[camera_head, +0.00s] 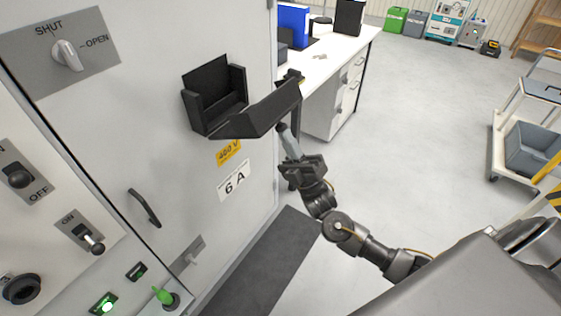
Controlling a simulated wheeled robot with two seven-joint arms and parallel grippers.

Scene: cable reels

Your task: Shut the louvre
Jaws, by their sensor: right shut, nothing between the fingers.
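A grey cabinet face carries a plate marked SHUT and OPEN (98,65) with a pale turning knob (67,54). I cannot tell for sure which mark the knob points at. A black open-fronted housing (213,92) stands out from the cabinet, with a dark flap (258,116) sticking out to its right. No part is labelled louvre. My right gripper (284,130) is shut and empty, just below the flap's outer end. I cannot tell whether it touches the flap. My left gripper is not in view.
Switches (18,179), a black handle (145,208) and a lit green lamp (104,303) are on the cabinet. A white bench (345,55) stands behind, a trolley (520,105) at right. A dark mat (262,268) lies on the floor; the floor between bench and trolley is clear.

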